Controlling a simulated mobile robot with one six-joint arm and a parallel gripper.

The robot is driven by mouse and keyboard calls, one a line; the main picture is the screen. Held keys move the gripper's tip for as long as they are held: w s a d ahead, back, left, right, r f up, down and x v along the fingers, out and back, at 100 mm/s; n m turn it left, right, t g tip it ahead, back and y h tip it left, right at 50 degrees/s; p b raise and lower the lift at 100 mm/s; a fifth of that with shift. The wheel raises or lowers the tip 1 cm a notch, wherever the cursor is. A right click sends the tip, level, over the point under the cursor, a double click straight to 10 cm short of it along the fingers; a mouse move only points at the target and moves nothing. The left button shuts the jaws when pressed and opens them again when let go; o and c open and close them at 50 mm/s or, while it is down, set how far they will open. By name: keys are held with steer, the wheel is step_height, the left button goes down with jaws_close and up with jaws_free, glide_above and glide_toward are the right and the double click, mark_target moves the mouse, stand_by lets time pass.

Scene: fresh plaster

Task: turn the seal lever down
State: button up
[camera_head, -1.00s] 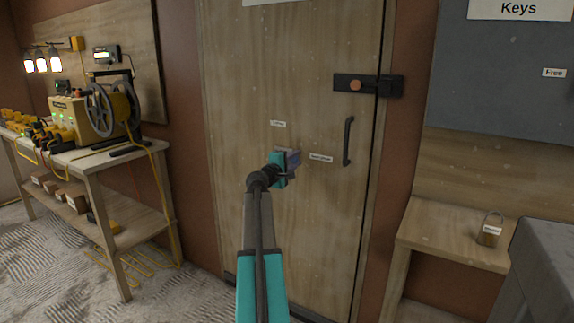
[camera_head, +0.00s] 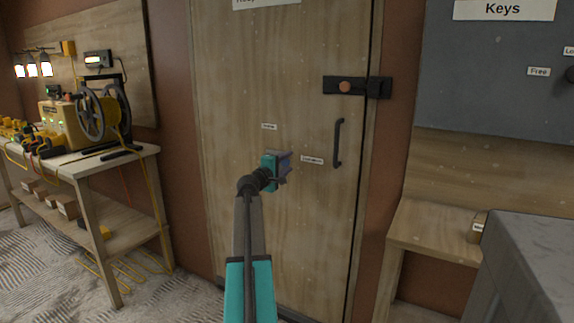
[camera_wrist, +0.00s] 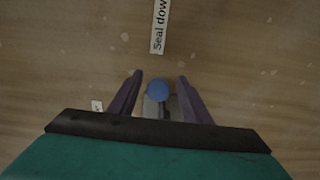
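The seal lever, with a blue round knob (camera_wrist: 158,90) and a pale grey arm behind it, lies between my gripper's two purple fingers in the wrist view. My gripper (camera_wrist: 158,97) is open, with a gap on each side of the knob. In the head view my gripper (camera_head: 286,166) is at the wooden door (camera_head: 300,220) and hides most of the lever. A "Seal down" label (camera_wrist: 160,25) is beyond the knob in the wrist view; a label (camera_head: 312,159) sits right of my gripper in the head view. Another small label (camera_head: 269,126) is above it.
A black door handle (camera_head: 338,143) and a dark bolt (camera_head: 352,87) are on the door to the right. A workbench (camera_head: 100,165) with a yellow machine and cable reel stands at left. A shelf (camera_head: 430,228) and a grey block (camera_head: 535,265) are at right.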

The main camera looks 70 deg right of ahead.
steer(key=shift+a, duration=0.1)
steer(key=w+a+p, duration=0.1)
steer(key=w+a, duration=0.1)
steer(key=a, duration=1.1)
steer(key=shift+a, duration=0.2)
steer(key=shift+w, duration=0.1)
stand_by(0.5)
